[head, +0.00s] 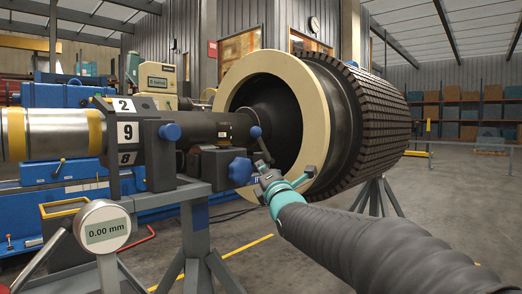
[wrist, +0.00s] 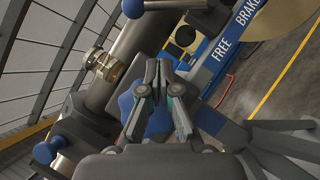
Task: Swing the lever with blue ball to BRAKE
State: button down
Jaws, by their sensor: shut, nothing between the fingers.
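The lever's blue ball (head: 255,132) is in front of the rotor's dark bore in the head view, with its dark rod running down and right towards my gripper. A blue ball on a grey rod also shows at the top edge of the wrist view (wrist: 132,8). A blue plate lettered FREE and BRAKE (wrist: 222,50) slants up to the right there, with BRAKE farther up. My gripper (head: 264,176) is shut and empty, just below the lever and right of a blue star knob (head: 240,171).
The large rotor (head: 345,110) with a cream ring stands behind my gripper. Another blue ball (head: 170,132) sits on the shaft clamp at left. A dial gauge (head: 103,232) reading 0.00 mm stands at front left. Open floor lies to the right.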

aim_at(262, 147)
jog(key=w+a+r+p, duration=0.1)
jog(key=w+r, duration=0.3)
jog(key=w, duration=0.4)
jog(key=shift+w+r+p, duration=0.15)
jog(key=shift+w+p, duration=0.2)
jog(key=shift+p, duration=0.2)
jog(key=shift+r, duration=0.1)
jog(key=shift+w+d+r+m+h+p, duration=0.1)
jog(key=shift+r+m+h+p, duration=0.1)
jog(key=shift+m+h+p, duration=0.25)
